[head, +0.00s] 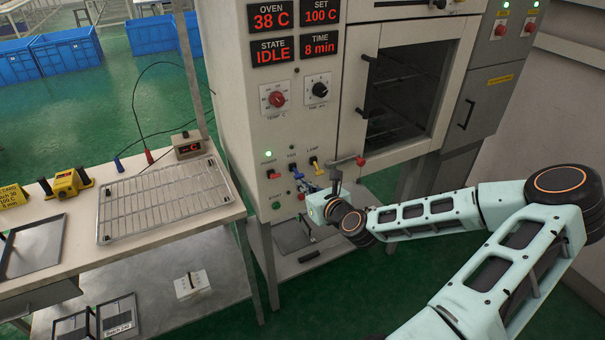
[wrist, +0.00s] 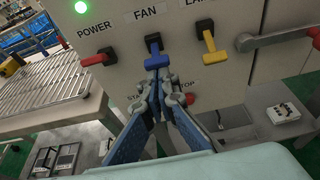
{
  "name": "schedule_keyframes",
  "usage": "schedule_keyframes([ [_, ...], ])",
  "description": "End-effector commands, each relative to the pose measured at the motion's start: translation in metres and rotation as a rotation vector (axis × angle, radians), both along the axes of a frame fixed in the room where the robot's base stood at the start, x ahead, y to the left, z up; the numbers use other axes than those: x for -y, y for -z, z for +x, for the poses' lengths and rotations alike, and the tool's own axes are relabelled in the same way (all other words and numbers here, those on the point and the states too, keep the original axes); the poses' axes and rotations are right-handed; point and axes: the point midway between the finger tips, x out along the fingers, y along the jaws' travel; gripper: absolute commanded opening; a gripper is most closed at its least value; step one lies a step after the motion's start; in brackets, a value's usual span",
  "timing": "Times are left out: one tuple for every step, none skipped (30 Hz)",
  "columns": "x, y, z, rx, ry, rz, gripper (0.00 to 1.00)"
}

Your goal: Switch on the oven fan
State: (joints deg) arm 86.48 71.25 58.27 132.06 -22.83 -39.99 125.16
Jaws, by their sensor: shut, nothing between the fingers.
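The oven's control panel carries a blue lever (wrist: 155,55) under the label FAN in the wrist view. It also shows in the head view (head: 292,168), small. A red lever (wrist: 97,58) labelled POWER is on its left and a yellow lever (wrist: 211,50) under a partly cut-off lamp label is on its right. My gripper (wrist: 160,84) is shut and empty, its tips just below the blue lever's handle; I cannot tell whether they touch. In the head view my gripper (head: 307,190) is in front of the lower panel. A green light (wrist: 81,7) glows above POWER.
A door handle bar (wrist: 275,40) juts out right of the yellow lever. A red button (wrist: 188,99) is partly hidden behind my fingers. The oven display (head: 271,51) reads IDLE. A table with a wire rack (head: 165,200) stands left of the oven.

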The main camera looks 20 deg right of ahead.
Motion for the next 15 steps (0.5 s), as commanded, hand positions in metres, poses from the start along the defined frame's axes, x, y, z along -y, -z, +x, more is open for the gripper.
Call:
schedule_keyframes([
  [0.000, -0.011, 0.000, -0.027, -0.001, -0.005, 0.00],
  [0.000, -0.012, 0.000, -0.046, -0.002, -0.005, 0.00],
  [0.000, -0.012, 0.000, -0.060, 0.000, -0.002, 0.00],
  [0.000, -0.012, -0.001, -0.057, 0.001, 0.002, 0.00],
  [0.000, -0.013, -0.001, -0.056, 0.001, 0.002, 0.00],
  [0.000, -0.015, -0.001, -0.055, 0.001, 0.003, 0.00],
  [0.000, -0.016, -0.001, -0.054, 0.002, 0.003, 0.00],
  [0.000, -0.018, -0.001, -0.054, 0.002, 0.002, 0.00],
  [0.000, -0.020, -0.001, -0.053, 0.002, 0.003, 0.00],
  [0.000, -0.021, -0.001, -0.053, 0.002, 0.002, 0.00],
  [0.000, -0.022, -0.001, -0.053, 0.001, 0.002, 0.00],
  [0.000, -0.024, -0.001, -0.053, 0.001, 0.000, 0.00],
  [0.000, -0.021, -0.001, -0.054, -0.001, -0.002, 0.00],
  [0.000, -0.020, -0.001, -0.054, 0.000, -0.003, 0.00],
  [0.000, -0.020, -0.001, -0.054, 0.000, -0.003, 0.00],
])
